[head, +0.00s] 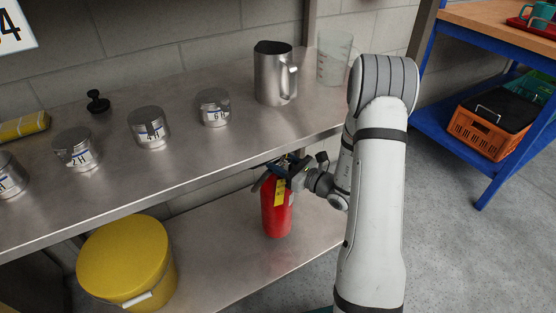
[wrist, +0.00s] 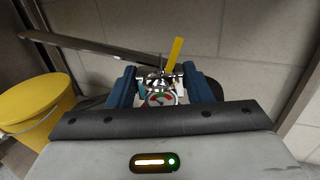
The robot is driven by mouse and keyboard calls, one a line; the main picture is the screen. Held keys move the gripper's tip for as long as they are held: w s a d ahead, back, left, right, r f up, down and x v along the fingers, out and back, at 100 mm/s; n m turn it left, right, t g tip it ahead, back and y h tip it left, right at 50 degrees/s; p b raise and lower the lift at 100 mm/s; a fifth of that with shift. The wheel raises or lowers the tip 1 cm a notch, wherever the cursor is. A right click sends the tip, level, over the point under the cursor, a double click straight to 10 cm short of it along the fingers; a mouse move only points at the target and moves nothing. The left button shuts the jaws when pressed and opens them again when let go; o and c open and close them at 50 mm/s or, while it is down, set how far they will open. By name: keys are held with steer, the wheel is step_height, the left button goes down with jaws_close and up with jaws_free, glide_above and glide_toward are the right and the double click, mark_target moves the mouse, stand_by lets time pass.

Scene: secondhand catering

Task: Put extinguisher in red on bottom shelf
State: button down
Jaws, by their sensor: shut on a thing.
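The red fire extinguisher (head: 277,213) is upright over the bottom shelf (head: 225,262), under the front part of the steel top. It has a yellow tag and a dark handle. I cannot tell whether its base touches the shelf. My gripper (head: 287,167) is shut on its head from the right side. In the wrist view, the blue finger pads of my gripper (wrist: 160,86) stand on both sides of the extinguisher's metal valve and round gauge (wrist: 160,98). The extinguisher's body is hidden there.
A yellow lidded bucket (head: 125,257) stands left on the bottom shelf. The steel top (head: 190,165) above carries several weights, a steel jug (head: 273,75) and a clear measuring jug (head: 333,58). An orange crate (head: 490,125) sits on a blue bench at right.

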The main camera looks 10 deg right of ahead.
mark_target(274, 195)
steer(key=shift+w+f+b, duration=0.1)
steer(key=shift+f+b, duration=1)
steer(key=shift+f, duration=1.1)
steer(key=c, duration=0.7)
jaws_free()
steer(key=shift+f, duration=0.2)
